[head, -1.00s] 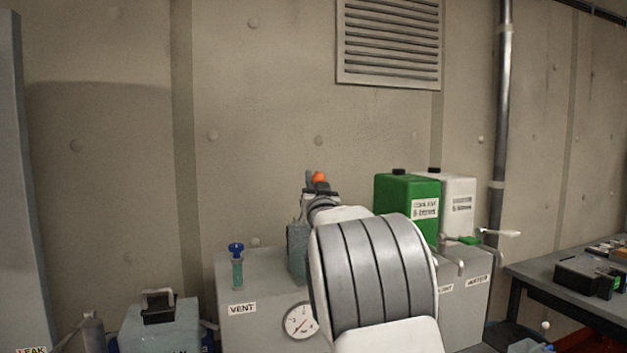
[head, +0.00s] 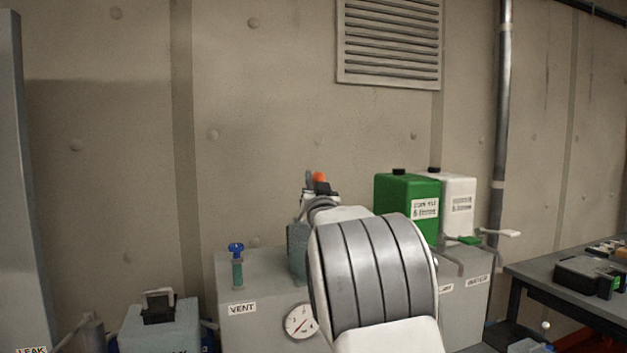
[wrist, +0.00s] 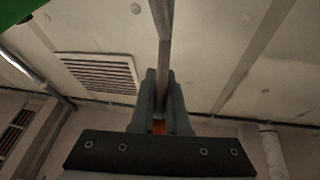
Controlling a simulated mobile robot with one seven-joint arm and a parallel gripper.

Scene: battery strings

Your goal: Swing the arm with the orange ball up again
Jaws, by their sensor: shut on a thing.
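The orange ball (head: 319,177) shows at the tip of my gripper (head: 315,184) in the head view, above the grey cabinet. In the wrist view, my gripper (wrist: 163,100) has its two fingers closed around a thin grey arm (wrist: 163,45). The arm runs from between the fingers to the top edge of the picture. A bit of orange (wrist: 159,127) shows low between the fingers. The rest of the arm is hidden behind my own arm in the head view.
The grey cabinet (head: 262,270) carries a blue-topped valve (head: 237,265), a gauge (head: 300,321), a green canister (head: 398,205) and a white canister (head: 459,205). Taps with lever handles (head: 495,233) stick out at the right. The wall above is clear below the vent grille (head: 389,42).

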